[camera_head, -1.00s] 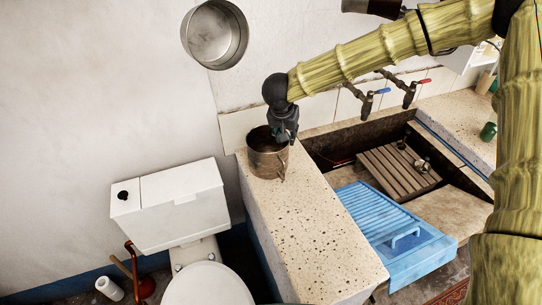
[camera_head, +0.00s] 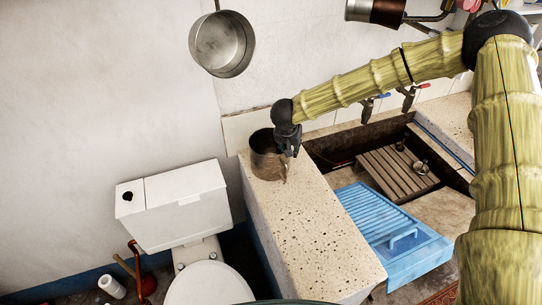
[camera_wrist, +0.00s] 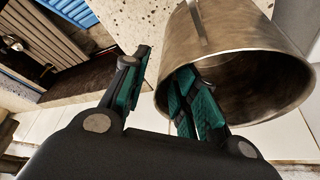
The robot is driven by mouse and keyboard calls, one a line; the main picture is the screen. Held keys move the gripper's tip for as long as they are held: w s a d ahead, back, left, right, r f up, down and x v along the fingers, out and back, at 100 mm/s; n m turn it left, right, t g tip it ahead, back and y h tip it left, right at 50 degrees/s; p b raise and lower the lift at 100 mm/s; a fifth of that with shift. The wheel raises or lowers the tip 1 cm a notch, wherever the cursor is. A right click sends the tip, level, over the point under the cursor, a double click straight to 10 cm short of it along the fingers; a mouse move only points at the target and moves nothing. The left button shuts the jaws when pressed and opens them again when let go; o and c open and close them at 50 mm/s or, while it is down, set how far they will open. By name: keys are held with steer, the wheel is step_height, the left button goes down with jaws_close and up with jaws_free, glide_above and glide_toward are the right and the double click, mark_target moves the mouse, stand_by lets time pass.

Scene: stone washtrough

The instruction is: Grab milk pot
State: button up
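My gripper (camera_wrist: 160,75) is open there. One teal-padded finger reaches in at the pot's mouth and the other is outside, with a gap between them at the wall. I cannot tell whether either finger touches the metal.
A metal saucepan (camera_head: 222,44) hangs on the wall above. A blue ribbed washboard (camera_head: 390,230) and a wooden slatted rack (camera_head: 398,172) lie in the trough to the right. Taps (camera_head: 408,97) stick out behind. A toilet (camera_head: 180,205) stands on the left. The counter's front is clear.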

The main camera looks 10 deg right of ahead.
steer(key=shift+w+a+f, duration=0.1)
steer(key=shift+w+f, duration=0.1)
steer(key=shift+f, duration=0.45)
steer(key=shift+c, duration=0.4)
jaws_close()
